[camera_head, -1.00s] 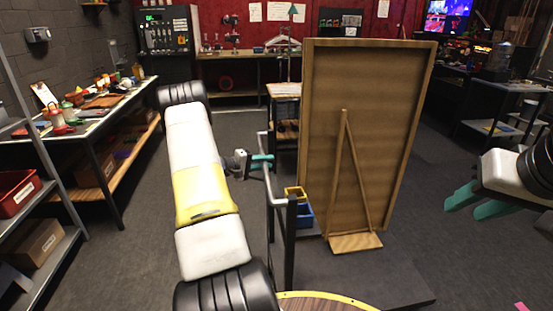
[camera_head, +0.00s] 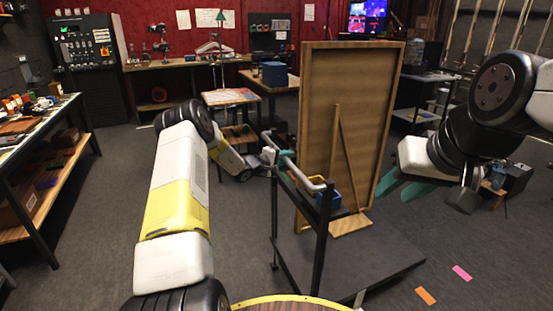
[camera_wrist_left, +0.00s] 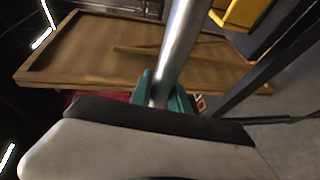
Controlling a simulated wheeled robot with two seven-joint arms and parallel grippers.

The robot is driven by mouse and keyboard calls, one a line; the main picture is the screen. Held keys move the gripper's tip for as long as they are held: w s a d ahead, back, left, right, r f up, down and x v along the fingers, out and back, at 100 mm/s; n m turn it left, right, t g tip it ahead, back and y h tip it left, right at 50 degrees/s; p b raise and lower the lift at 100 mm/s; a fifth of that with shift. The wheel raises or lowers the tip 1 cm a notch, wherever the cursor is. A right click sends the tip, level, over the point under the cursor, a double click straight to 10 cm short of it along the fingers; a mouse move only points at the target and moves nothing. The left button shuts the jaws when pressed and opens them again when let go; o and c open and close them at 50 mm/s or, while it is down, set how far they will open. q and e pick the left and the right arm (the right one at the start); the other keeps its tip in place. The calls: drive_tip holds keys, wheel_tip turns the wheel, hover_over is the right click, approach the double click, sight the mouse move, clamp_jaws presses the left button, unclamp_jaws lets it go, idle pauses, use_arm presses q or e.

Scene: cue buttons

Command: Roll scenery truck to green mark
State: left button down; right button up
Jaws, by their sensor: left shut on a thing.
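The scenery truck is a dark flat platform (camera_head: 350,260) with a black-posted push handle (camera_head: 304,178) at its near left end. A brown wooden scenery flat (camera_head: 345,120) with a brace stands upright on it. My left gripper (camera_head: 282,156) is shut on the grey handle bar; in the left wrist view its green fingers (camera_wrist_left: 165,97) close around the metal tube (camera_wrist_left: 180,45). My right gripper (camera_head: 403,187) is open and empty, right of the flat, with its green fingers apart. I see no green mark on the floor.
An orange mark (camera_head: 426,296) and a pink mark (camera_head: 462,272) lie on the floor right of the truck. A workbench (camera_head: 40,150) stands at left; a small table (camera_head: 230,97) and a blue container (camera_head: 274,74) are behind. Floor to the right is mostly clear.

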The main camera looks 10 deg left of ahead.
use_arm(q)
drive_tip(key=shift+w+d+r, duration=0.2)
drive_tip(key=shift+w+d, duration=0.25)
drive_tip(key=shift+d, duration=0.3)
drive_tip(key=shift+w+d+r, duration=0.2)
drive_tip(key=shift+w+d, duration=0.2)
drive_tip(key=shift+d, duration=0.3)
drive_tip(key=c, duration=1.3)
unclamp_jaws()
drive_tip(key=shift+o, duration=0.2)
drive_tip(key=shift+a+f, duration=0.1)
drive_tip(key=shift+s, duration=0.1)
drive_tip(key=v, duration=0.7)
drive_tip(key=shift+s+a, duration=0.2)
drive_tip(key=shift+s, duration=0.05)
